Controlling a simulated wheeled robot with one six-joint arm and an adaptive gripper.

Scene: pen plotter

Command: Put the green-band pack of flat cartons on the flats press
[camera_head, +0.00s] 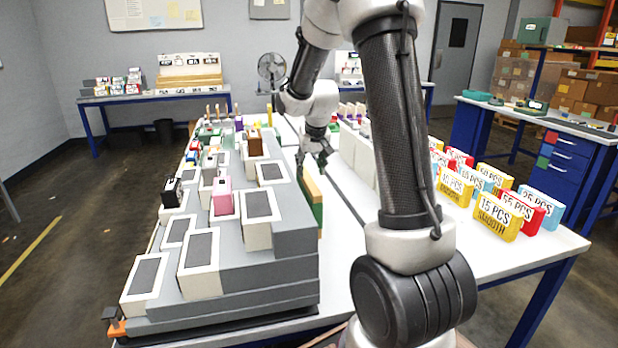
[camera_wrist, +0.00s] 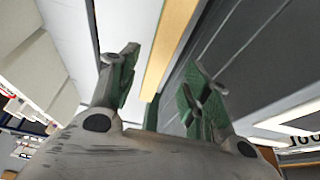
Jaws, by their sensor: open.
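My gripper (camera_head: 316,152) is open and points down over the gap between the grey stepped rack and the white panels. In the wrist view its two green-padded fingers (camera_wrist: 162,92) are apart with nothing held between them. A long tan-topped strip with a green side (camera_head: 312,198) stands along the right side of the rack. Its tan top (camera_wrist: 170,42) runs up the picture beyond the fingers in the wrist view. I cannot tell whether this strip is part of the green-band pack or a fixed piece. I cannot make out the flats press for certain.
The grey stepped rack (camera_head: 285,240) carries white-framed dark pads and small blocks, including a pink one (camera_head: 222,197). White upright panels (camera_head: 360,150) stand right of my gripper. Yellow, red and blue labelled packs (camera_head: 497,215) fill the right of the white table (camera_head: 530,255).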

